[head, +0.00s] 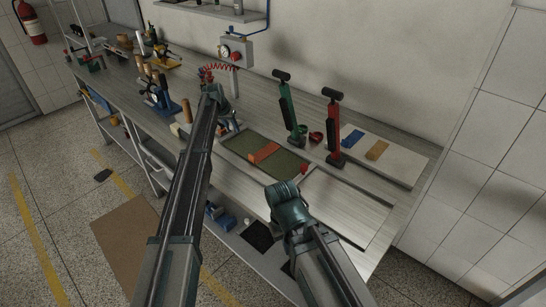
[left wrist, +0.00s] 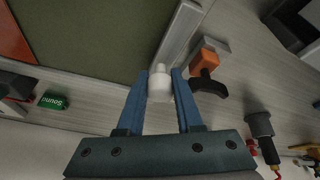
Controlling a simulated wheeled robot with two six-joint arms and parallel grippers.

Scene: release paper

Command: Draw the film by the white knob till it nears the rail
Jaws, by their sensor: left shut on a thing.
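My left gripper (head: 229,122) is at the left end of the olive film (head: 237,146) on the workbench. In the left wrist view, its two blue fingers (left wrist: 160,86) are shut on the white knob (left wrist: 159,82), one finger on each side. The film (left wrist: 95,30) lies flat beyond the knob. A pale grey bar (left wrist: 184,36) runs along the film's edge by the knob; I cannot tell whether this is the rail. An orange-red piece (head: 264,153) lies across the film. My right arm is folded at the front, and its fingers do not show.
A green hand pump (head: 288,108) and a red one (head: 333,125) stand behind the film. A pale board (head: 392,165) holds a blue and a tan block. In the left wrist view, an orange block with a black handle (left wrist: 206,68) stands close to the right finger.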

